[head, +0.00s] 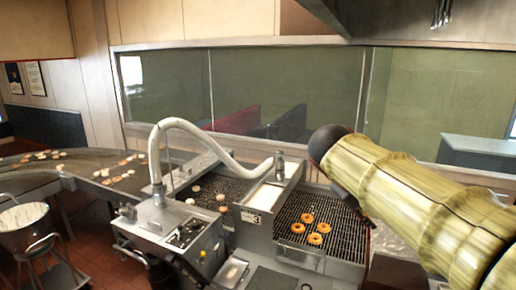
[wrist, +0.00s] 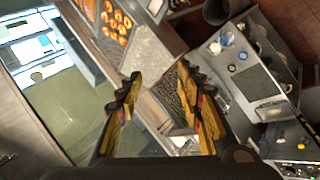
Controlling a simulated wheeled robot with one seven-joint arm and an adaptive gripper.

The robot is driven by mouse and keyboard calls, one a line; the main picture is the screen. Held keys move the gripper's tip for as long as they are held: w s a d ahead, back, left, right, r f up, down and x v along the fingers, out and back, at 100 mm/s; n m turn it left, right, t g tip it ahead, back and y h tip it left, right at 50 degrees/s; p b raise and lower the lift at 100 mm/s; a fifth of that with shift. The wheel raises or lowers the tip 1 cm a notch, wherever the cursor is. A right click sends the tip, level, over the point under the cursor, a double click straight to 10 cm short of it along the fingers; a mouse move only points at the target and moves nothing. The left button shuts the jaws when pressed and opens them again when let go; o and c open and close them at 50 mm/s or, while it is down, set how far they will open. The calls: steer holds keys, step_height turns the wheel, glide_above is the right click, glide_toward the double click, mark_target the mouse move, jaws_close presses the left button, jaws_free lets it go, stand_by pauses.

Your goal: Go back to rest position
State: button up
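My gripper (wrist: 157,80) shows in the wrist view with its two yellow and black fingers spread apart. Nothing is held between them, and the floor and metal equipment show beyond the gap.
The glazing machine (head: 262,225) stands below, with several doughnuts (head: 315,238) on its wire rack. A white hose (head: 205,133) arches over it. A conveyor (head: 95,165) carries doughnuts at left. A metal bowl (head: 22,215) stands front left. A dark hood (head: 400,20) hangs above.

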steer(key=s+a+f+m+y+b, duration=0.1)
steer(key=s+f+b, duration=0.6)
steer(key=f, duration=0.7)
steer(key=s+a+f+m+y+b, duration=0.1)
steer(key=s+a+f+y+b, duration=0.2)
steer(key=f, duration=1.1)
steer(key=s+a+f+m+y+b, duration=0.1)
steer(key=s+a+f+y+b, duration=0.2)
steer(key=s+f+b, duration=1)
steer(key=shift+s+a+f+m+t, duration=0.3)
steer(key=shift+s+a+f, duration=0.35)
steer(key=shift+a+f, duration=0.3)
